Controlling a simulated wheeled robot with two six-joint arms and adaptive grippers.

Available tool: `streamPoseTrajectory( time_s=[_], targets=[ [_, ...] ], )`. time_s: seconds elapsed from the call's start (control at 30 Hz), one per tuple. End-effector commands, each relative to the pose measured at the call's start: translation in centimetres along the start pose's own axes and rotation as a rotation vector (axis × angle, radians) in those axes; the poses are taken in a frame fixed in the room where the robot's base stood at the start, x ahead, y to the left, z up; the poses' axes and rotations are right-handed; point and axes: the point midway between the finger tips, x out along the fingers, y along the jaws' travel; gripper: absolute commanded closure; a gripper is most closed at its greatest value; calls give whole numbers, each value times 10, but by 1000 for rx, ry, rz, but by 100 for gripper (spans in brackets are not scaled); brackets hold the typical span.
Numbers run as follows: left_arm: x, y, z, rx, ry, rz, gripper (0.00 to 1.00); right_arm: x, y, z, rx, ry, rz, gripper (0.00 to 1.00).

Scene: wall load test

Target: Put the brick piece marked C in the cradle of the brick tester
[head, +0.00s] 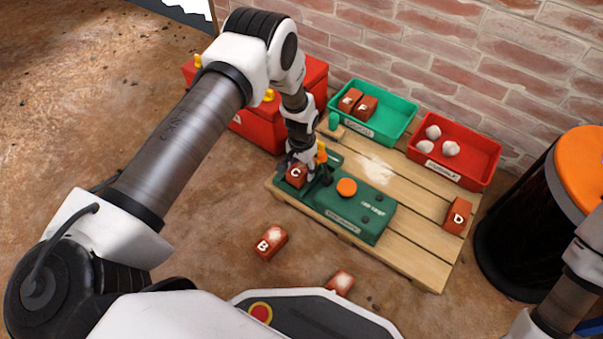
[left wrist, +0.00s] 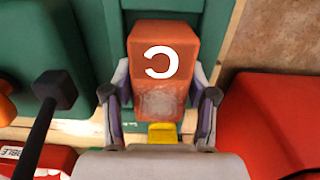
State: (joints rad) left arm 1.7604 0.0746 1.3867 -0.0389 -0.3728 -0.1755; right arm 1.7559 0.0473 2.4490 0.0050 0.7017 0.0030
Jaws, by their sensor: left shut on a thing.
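The brick piece marked C (head: 296,175) is red-brown with a white letter. My left gripper (head: 299,163) is shut on it, at the left end of the green brick tester (head: 345,216). In the left wrist view the brick C (left wrist: 163,62) sits between the two fingers of my left gripper (left wrist: 160,105), over green tester surface. Whether it rests in the cradle or hangs just above it I cannot tell. The tester has an orange knob (head: 346,187). My right gripper is not in view; only part of my right arm shows at the lower right.
The tester stands on a wooden pallet (head: 415,262). Brick D (head: 459,215) lies at its right. A green tray (head: 386,131) holds two bricks; a red tray (head: 477,167) holds white lumps. Brick B (head: 270,243) and another piece (head: 340,282) lie on the ground. A red toolbox (head: 262,128) stands behind.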

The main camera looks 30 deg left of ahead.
Motion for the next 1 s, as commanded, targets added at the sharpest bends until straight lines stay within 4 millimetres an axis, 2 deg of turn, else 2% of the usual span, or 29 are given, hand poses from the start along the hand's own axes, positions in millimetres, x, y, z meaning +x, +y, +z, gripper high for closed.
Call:
streamPoseTrajectory(
  time_s=[0.27, 0.3, 0.37, 0.63, 0.73, 0.87, 1.0],
  targets=[
    [1, 0, 0, 0, 0, 0, 100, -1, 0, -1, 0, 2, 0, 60],
    [2, 0, 1, 0, -1, 0, 36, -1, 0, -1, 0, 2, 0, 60],
    [1, 0, 1, 1, -1, 0, 18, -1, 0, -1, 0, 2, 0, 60],
    [1, 0, 1, 1, 0, 0, 18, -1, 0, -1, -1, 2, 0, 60],
    [-5, 0, 0, 0, 1, 0, 18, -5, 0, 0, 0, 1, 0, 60],
    [-29, 0, 0, 1, 1, 0, 18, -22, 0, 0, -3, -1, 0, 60],
    [-68, 0, 0, 1, 1, 0, 18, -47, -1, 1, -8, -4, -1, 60]
  ],
)
